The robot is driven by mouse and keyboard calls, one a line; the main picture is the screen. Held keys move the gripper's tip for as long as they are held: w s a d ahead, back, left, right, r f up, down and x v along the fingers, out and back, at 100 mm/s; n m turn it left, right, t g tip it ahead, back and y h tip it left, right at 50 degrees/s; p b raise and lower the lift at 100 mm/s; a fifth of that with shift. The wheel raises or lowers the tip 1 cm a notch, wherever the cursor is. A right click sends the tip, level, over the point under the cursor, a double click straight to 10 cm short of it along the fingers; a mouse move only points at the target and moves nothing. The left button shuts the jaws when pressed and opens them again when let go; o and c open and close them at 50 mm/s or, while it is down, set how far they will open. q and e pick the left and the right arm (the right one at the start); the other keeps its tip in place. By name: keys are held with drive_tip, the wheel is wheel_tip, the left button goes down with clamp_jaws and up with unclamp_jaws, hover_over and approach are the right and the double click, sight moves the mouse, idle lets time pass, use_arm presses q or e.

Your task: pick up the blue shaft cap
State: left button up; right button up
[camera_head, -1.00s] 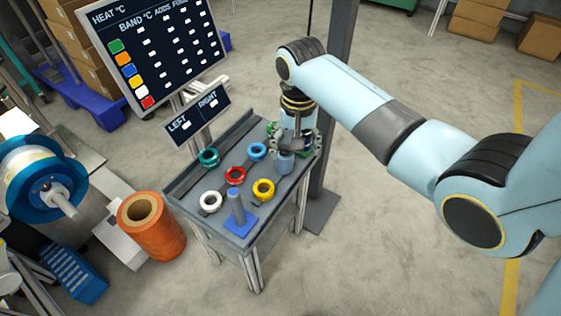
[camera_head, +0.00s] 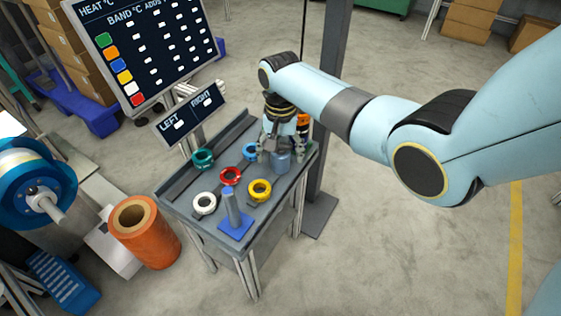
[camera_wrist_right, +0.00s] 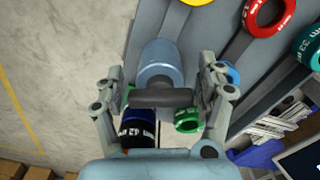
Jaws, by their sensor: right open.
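A blue-grey cylinder (camera_head: 281,162), which looks like the blue shaft cap, stands upright near the right end of the grey table (camera_head: 197,222). My right gripper (camera_head: 274,152) is open just behind it, pointing down. In the right wrist view, the cylinder (camera_wrist_right: 160,60) shows ahead of the two spread fingers (camera_wrist_right: 160,85), roughly centred. A dark grey bar (camera_wrist_right: 160,98) crosses between the fingers. I see no grip on the cylinder. My left gripper is out of view.
Teal (camera_head: 203,159), blue (camera_head: 250,151), red (camera_head: 230,176), white (camera_head: 204,203) and yellow (camera_head: 259,190) rings lie on the table. A post on a blue base (camera_head: 235,228) stands at the front. In the wrist view, a green ring (camera_wrist_right: 188,121) and dark blue cylinder (camera_wrist_right: 137,130) are close to the gripper.

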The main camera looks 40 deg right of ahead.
drive_tip(key=shift+f, duration=0.9)
drive_tip(key=c, duration=1.4)
